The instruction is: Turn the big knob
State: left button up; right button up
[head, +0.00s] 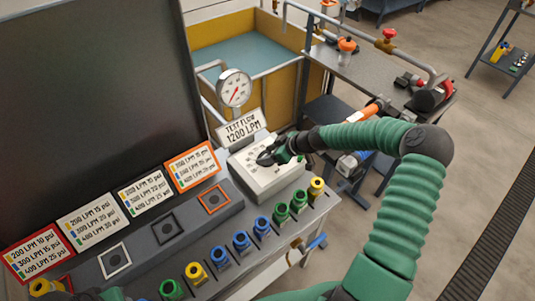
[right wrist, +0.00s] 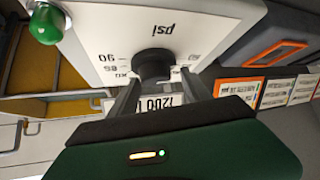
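The big black knob (right wrist: 153,66) sticks out of the face of a white control box (head: 262,181), which has a printed scale marked psi. My right gripper (head: 272,152) is at the box; in the right wrist view its two grey fingers (right wrist: 157,84) stand apart on either side of the knob. A narrow light gap shows by the right finger; contact on the left side is unclear. The gripper and wrist partly hide the knob in the head view.
A green light (right wrist: 46,24) is on the box. A pressure gauge (head: 235,87) and a TEST FLOW 1200 LPM sign (head: 241,128) stand behind it. Coloured couplings (head: 242,240) line the bench front. A tall dark panel (head: 90,100) rises at left.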

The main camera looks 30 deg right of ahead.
pick_arm(q)
jog(key=shift+d+r, duration=0.1)
jog(key=shift+d, duration=0.35)
pick_arm(e)
jog(key=shift+d+f, duration=0.15)
jog(key=shift+d, duration=0.35)
jog(key=c, duration=0.7)
pick_arm(q)
jog(key=shift+a, duration=0.1)
pick_arm(e)
jog(key=c, duration=0.4)
jog(key=shift+a, duration=0.2)
pick_arm(q)
jog(key=shift+a, duration=0.15)
